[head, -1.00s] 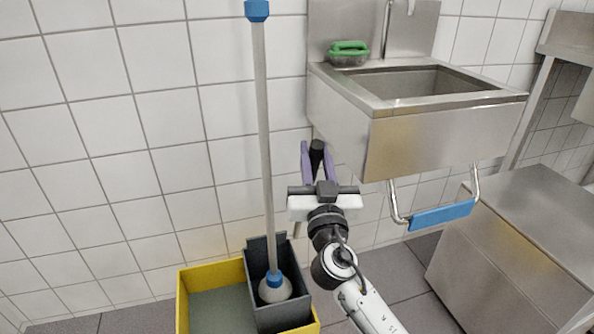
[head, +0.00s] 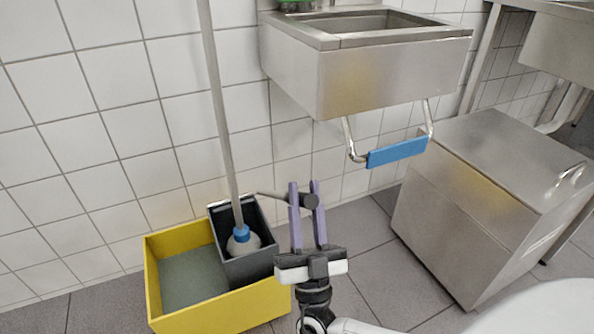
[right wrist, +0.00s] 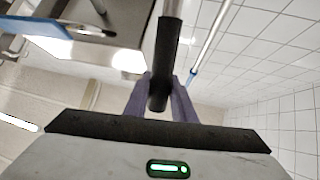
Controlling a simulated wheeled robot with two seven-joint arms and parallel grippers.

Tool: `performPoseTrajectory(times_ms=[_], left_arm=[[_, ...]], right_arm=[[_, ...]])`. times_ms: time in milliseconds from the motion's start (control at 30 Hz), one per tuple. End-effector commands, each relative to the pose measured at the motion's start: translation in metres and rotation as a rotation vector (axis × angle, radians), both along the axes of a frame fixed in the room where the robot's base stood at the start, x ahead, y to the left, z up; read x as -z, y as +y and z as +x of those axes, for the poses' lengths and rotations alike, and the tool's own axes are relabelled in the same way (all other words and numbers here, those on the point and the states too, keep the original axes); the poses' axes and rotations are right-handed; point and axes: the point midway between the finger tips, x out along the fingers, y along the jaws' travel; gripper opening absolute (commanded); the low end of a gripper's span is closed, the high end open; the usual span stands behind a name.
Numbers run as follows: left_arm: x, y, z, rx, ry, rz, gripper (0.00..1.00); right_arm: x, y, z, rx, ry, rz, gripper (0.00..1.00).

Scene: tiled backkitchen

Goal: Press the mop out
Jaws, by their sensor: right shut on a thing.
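The mop stands nearly upright, its grey pole (head: 222,110) running up out of the head view. Its white head (head: 244,243) with a blue collar sits inside the dark grey wringer (head: 248,272) on the yellow bucket (head: 222,312). A thin metal lever reaches right from the wringer to a black grip (head: 310,201). My right gripper (head: 305,198) is shut on this grip, with its purple fingers on either side. The grip (right wrist: 163,60) also shows between the fingers in the right wrist view, with the mop pole (right wrist: 213,38) behind. My left gripper is not in view.
A steel sink (head: 365,75) hangs on the tiled wall, with a blue knee bar (head: 397,152) below it. A steel cabinet (head: 470,215) stands to the right. The floor (head: 375,255) between bucket and cabinet is clear.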

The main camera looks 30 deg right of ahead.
Motion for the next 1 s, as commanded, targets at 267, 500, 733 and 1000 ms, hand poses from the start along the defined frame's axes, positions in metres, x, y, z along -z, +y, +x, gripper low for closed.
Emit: performPoseTrajectory(times_ms=[267,500,733,1000], left_arm=[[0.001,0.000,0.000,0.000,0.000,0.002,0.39],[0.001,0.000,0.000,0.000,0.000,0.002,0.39],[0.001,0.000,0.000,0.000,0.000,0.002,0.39],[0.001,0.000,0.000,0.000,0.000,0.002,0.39]], right_arm=[[0.014,-0.003,-0.012,0.009,-0.039,-0.007,0.00],[0.015,-0.003,-0.013,0.011,-0.042,-0.007,0.00],[0.015,-0.003,-0.012,0.012,-0.039,-0.006,0.38],[0.015,-0.003,-0.013,0.013,-0.041,-0.006,0.41]])
